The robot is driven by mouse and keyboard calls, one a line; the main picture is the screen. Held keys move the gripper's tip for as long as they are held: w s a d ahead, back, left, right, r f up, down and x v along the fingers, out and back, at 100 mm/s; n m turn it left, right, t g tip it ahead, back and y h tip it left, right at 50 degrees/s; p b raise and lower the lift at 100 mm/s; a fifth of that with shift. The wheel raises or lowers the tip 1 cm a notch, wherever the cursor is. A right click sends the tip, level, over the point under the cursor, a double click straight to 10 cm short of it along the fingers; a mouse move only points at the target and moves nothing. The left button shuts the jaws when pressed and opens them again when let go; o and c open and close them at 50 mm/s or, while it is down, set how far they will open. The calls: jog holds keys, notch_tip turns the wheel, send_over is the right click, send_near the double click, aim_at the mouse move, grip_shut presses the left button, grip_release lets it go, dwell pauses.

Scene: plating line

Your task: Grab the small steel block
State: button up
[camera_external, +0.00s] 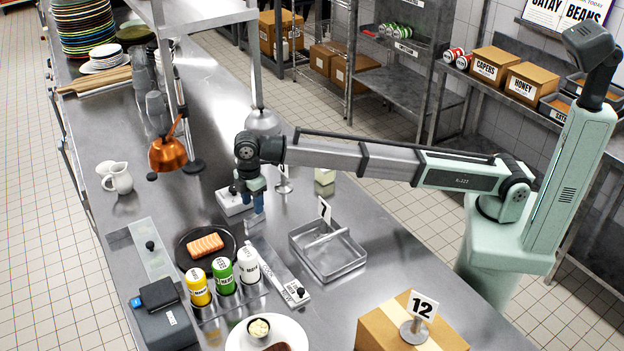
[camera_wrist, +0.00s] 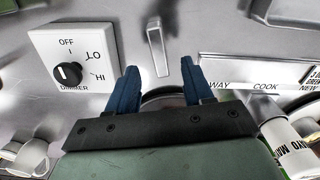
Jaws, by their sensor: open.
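The small steel block (camera_wrist: 157,48) shows in the wrist view as a narrow grey bar on the steel counter. It lies just beyond my fingertips, roughly in line with the gap between them. In the external view the block (camera_external: 255,219) is a small pale shape just below my blue fingers, partly hard to make out against the shiny counter. My gripper (camera_wrist: 159,68) is open, with a blue finger on each side and nothing between them. In the external view my gripper (camera_external: 258,203) points down over the counter. I cannot tell its exact height above the block.
A white dimmer box (camera_wrist: 76,56) with a black knob stands left of my gripper in the wrist view. A labelled rail (camera_external: 284,276), sauce bottles (camera_external: 223,277) and a black plate (camera_external: 184,262) with salmon are nearby. A steel tray (camera_external: 352,265) stands to the right.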

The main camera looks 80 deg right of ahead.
aim_at(254, 215)
jog(key=shift+d+f, duration=0.1)
jog(key=shift+f, duration=2.5)
jog(key=shift+c, duration=0.2)
grip_shut()
